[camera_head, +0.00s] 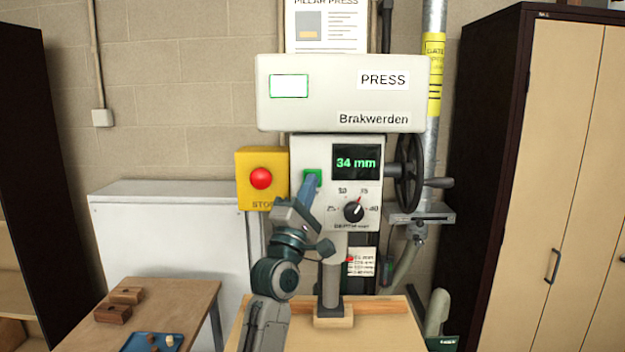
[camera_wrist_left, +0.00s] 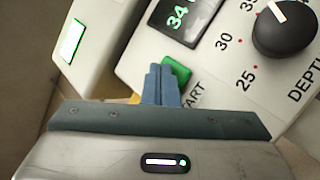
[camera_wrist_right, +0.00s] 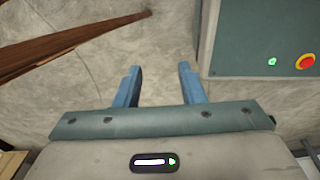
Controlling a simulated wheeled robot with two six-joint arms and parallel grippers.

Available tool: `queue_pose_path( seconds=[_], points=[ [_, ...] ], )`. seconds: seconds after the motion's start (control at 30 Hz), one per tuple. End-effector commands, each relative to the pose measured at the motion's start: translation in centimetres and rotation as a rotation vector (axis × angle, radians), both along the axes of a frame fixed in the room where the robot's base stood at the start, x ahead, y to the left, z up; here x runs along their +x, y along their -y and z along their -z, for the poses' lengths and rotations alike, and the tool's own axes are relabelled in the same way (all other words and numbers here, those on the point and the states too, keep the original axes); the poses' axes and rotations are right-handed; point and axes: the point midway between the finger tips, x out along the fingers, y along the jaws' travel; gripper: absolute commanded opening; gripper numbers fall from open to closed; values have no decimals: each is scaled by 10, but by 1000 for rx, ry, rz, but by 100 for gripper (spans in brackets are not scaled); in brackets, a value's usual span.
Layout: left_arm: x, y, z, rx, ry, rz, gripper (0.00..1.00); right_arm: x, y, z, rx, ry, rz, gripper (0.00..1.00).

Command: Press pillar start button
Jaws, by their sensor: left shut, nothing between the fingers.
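The green start button (camera_head: 313,177) sits on the pillar's pale control panel (camera_head: 312,150), left of the "34 mm" display (camera_head: 357,162). My left gripper (camera_head: 309,186) is shut and empty, with its blue fingertips at the button's lower edge in the head view. In the left wrist view the fingertips (camera_wrist_left: 161,72) overlap the green button (camera_wrist_left: 177,72), beside the word "START". I cannot tell whether they touch or press it. My right gripper (camera_wrist_right: 158,82) shows only in its own wrist view, open and empty above the floor.
A yellow box with a red stop button (camera_head: 261,178) is just left of the panel. A depth knob (camera_head: 354,211) and handwheel (camera_head: 409,174) are to the right. The press ram (camera_head: 331,275) stands over the table below. A wooden table (camera_head: 190,296) is at the left.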

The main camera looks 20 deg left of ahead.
Motion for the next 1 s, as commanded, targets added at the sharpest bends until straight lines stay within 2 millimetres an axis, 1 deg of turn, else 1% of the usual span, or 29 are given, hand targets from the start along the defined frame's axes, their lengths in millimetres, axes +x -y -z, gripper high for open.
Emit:
queue_pose_path(
  seconds=[0.23, 0.63, 0.9, 1.0],
  points=[
    [-12, 4, -1, 0, -2, 1, 0, 0, 0, -9, 0, 0, 0, 36],
    [-16, 5, 0, 0, -1, 1, 0, 0, 1, -10, -1, 0, 0, 36],
    [-40, 11, -1, -1, -1, 0, 0, 0, 1, -20, -1, 0, 0, 36],
    [-50, 15, 0, -2, -1, 1, 0, 0, 1, -21, -1, 0, 0, 36]
  ],
)
